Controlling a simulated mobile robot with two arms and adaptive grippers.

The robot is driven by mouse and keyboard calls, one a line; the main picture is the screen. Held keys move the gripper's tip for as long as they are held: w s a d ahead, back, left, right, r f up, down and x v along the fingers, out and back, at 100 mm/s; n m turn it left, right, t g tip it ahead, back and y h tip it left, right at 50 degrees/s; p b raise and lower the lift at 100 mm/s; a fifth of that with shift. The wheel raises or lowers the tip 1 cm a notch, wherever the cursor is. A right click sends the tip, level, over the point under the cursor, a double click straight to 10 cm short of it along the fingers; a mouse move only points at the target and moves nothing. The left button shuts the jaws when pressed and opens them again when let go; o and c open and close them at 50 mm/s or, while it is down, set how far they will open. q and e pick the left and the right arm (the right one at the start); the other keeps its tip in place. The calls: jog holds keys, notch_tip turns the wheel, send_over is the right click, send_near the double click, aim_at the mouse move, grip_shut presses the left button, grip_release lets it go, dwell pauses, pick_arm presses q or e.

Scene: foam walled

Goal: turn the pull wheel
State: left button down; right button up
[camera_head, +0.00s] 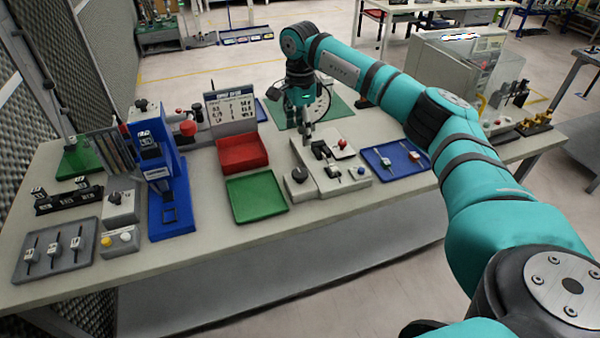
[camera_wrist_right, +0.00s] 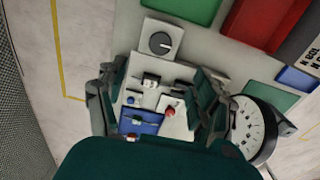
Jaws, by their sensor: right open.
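A round wheel with a white marked face and dark rim (camera_head: 322,104) stands on a green mat at the back middle of the table, partly hidden behind my right gripper. It also shows at the right in the right wrist view (camera_wrist_right: 250,124). I take it for the pull wheel, but cannot be sure. My right gripper (camera_head: 308,130) points down in front of it, above the back of a light grey control panel (camera_head: 325,183). Its fingers (camera_wrist_right: 158,100) are spread apart with nothing held between them. My left gripper is not in view.
The panel carries a dark knob (camera_head: 299,174) and a red-topped lever (camera_head: 342,144). Red (camera_head: 242,152) and green (camera_head: 256,197) trays lie left of it, a blue tray (camera_head: 396,158) right. A blue press (camera_head: 160,170) stands farther left. The front table strip is clear.

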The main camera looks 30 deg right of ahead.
aim_at(300, 172)
notch_tip(300, 172, down, 16)
jog(key=p, duration=0.3)
jog(key=shift+r+p, duration=0.1)
jog(key=shift+p, duration=0.25)
jog(key=c, duration=1.2)
